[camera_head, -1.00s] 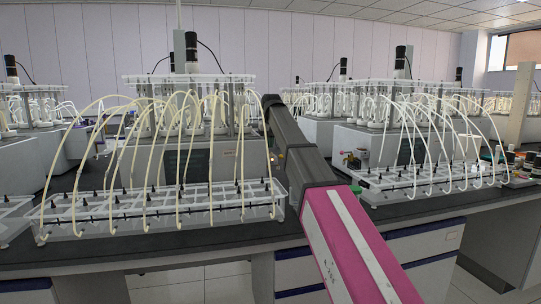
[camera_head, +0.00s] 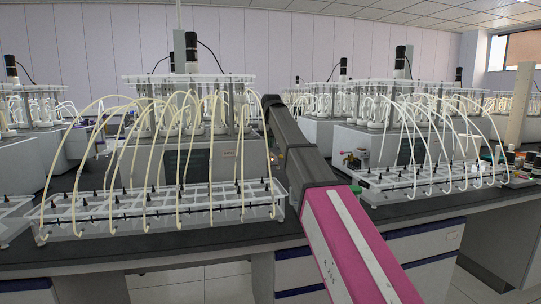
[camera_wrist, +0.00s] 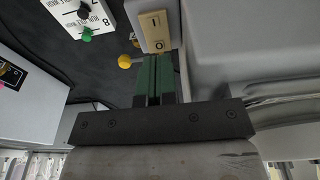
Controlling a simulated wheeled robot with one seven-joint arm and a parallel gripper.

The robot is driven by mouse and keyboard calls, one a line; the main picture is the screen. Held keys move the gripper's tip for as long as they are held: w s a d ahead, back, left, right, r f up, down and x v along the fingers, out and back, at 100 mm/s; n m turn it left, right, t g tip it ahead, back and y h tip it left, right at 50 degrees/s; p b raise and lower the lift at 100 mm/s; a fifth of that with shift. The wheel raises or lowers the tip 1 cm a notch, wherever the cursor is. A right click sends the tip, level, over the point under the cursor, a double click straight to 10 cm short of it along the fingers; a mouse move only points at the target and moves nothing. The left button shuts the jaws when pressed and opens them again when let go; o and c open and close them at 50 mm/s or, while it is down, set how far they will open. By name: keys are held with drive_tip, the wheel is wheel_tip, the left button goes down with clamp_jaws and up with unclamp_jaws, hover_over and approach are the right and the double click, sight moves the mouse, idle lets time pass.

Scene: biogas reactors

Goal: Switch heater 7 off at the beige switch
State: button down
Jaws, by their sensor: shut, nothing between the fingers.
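The beige switch (camera_wrist: 154,31) shows at the top middle of the wrist view, on the grey side of a housing. It bears the marks I and O, with O at the end nearer my fingers. My gripper (camera_wrist: 157,58) has green fingers, shut together and empty. The fingertips are right at the O end of the switch; I cannot tell whether they touch it. The switch's rocker tilt is not clear. In the head view I cannot make out the switch or my fingers.
In the wrist view, a white plate (camera_wrist: 69,13) marked 7 and 8 carries a black knob and a green knob. A yellow ball-like knob (camera_wrist: 124,61) is left of my fingers. In the head view, a clear tube rack (camera_head: 150,228) stands left of my arm, another right.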

drive_tip(key=shift+f, duration=0.2)
drive_tip(key=shift+r, duration=0.1)
wheel_tip(320, 180, up, 7)
idle(1.1)
